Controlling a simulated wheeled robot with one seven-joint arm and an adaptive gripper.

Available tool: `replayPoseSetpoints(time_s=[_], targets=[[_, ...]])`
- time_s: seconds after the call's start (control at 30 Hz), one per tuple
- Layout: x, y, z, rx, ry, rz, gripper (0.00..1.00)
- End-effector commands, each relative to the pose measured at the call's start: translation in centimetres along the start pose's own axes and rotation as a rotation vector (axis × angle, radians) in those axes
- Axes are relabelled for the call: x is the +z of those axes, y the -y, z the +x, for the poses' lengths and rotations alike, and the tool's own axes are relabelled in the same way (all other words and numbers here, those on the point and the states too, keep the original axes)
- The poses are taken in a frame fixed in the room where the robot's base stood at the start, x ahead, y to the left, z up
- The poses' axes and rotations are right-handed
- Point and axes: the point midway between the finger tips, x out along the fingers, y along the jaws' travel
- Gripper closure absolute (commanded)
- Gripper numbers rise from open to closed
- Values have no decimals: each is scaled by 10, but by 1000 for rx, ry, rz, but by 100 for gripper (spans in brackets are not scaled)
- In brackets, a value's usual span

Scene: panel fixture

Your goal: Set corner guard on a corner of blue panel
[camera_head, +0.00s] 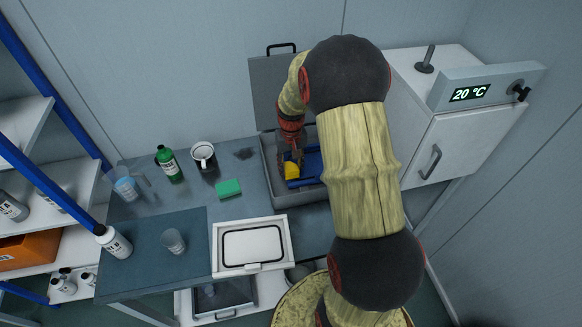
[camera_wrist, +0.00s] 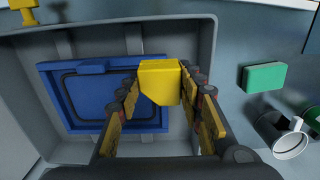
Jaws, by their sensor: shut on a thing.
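My gripper (camera_wrist: 160,90) is shut on a yellow corner guard (camera_wrist: 158,80), a small block held between the fingertips. In the wrist view the guard covers part of the right edge of the blue panel (camera_wrist: 100,95), near a corner. I cannot tell whether guard and panel touch. The panel lies in an open grey case (camera_wrist: 190,45) and has a dark rounded outline on its face. In the head view my gripper (camera_head: 291,156) reaches down into the case (camera_head: 297,199), with the guard (camera_head: 291,172) beside the panel (camera_head: 310,166). My arm hides the case's right part.
A green sponge (camera_head: 228,188), a mug (camera_head: 203,154) and a green bottle (camera_head: 168,163) stand left of the case. A white framed lid (camera_head: 250,246) lies in front. A white cabinet (camera_head: 468,140) stands right. Another yellow piece (camera_wrist: 20,4) shows at the wrist view's top left.

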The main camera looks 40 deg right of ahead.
Motion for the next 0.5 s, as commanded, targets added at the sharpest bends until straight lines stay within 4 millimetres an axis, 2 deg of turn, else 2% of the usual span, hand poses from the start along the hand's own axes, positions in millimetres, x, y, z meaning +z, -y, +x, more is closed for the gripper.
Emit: replayPoseSetpoints(time_s=[0.5], targets=[[0,0,40,0,0,-1,78]])
